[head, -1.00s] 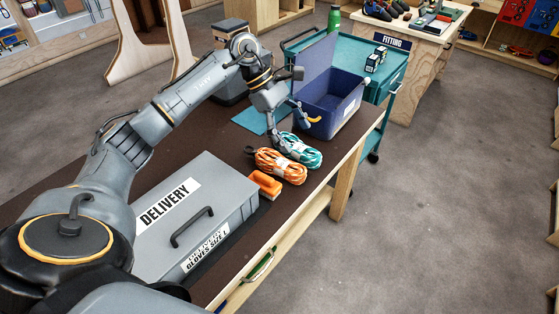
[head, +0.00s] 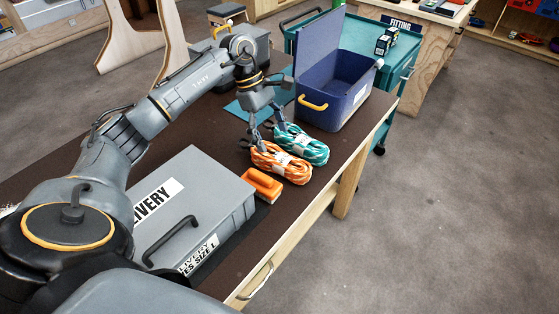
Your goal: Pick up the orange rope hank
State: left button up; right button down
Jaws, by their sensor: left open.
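The orange rope hank (head: 281,161) lies on the dark brown bench top, with a pale band around its middle. A teal rope hank (head: 306,147) lies close beside it, on its far right side. My left gripper (head: 269,138) is open and points down at the left end of the two hanks. One finger is at the orange hank's far left end and the other is near the teal hank's left end. I cannot tell whether either finger touches rope. The gripper holds nothing. My right gripper is not in view.
An orange brush-like block (head: 263,184) lies just in front of the orange hank, next to a grey DELIVERY case (head: 197,192). An open blue box (head: 347,108) with a yellow handle stands behind the hanks. The bench's front edge is close on the right.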

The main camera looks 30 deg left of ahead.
aim_at(278, 156)
pick_arm(q)
jog(key=x, duration=0.3)
jog(key=shift+w, duration=0.1)
jog(key=p+x, duration=0.1)
jog(key=x, duration=0.3)
jog(key=shift+a+f+p, duration=0.15)
jog(key=shift+p, duration=0.25)
jog(key=shift+f, duration=0.55)
jog(key=c, duration=1.3)
jog(key=shift+c, duration=0.9)
jog(key=shift+r, duration=0.1)
